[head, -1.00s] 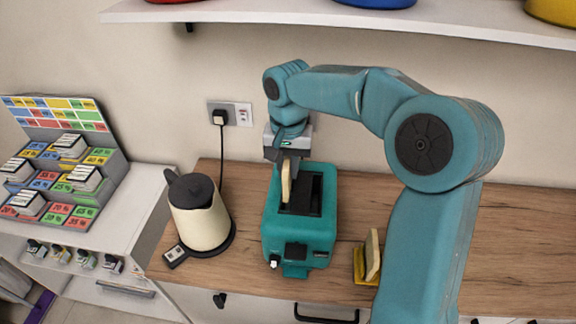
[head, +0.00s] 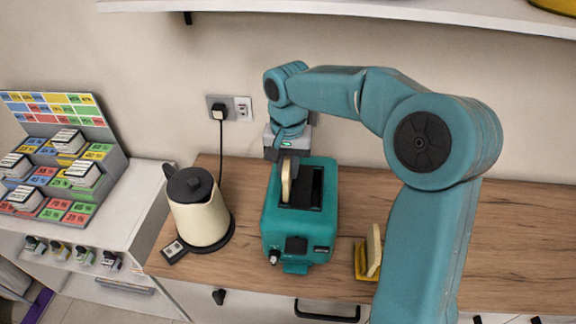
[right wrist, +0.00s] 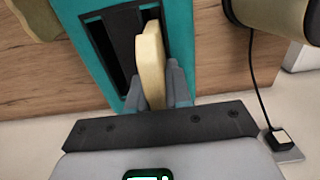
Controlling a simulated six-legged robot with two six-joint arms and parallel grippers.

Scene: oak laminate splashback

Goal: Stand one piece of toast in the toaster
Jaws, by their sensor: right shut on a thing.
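The teal toaster (head: 285,245) stands on the wooden counter with two dark slots on top; it also shows in the right wrist view (right wrist: 180,20). One piece of toast (head: 287,184) stands upright at the toaster's left slot. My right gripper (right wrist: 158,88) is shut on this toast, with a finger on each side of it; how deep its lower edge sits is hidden. The other slot (right wrist: 105,45) looks empty. Another piece of toast (head: 374,250) leans upright in a yellow holder (head: 360,262) right of the toaster. My left gripper is not in view.
A cream kettle (head: 200,212) stands on its base close left of the toaster. A wall socket (head: 230,108) with a plugged cord is behind. A shelf (head: 350,12) hangs above. The counter right of the holder is partly covered by my arm.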

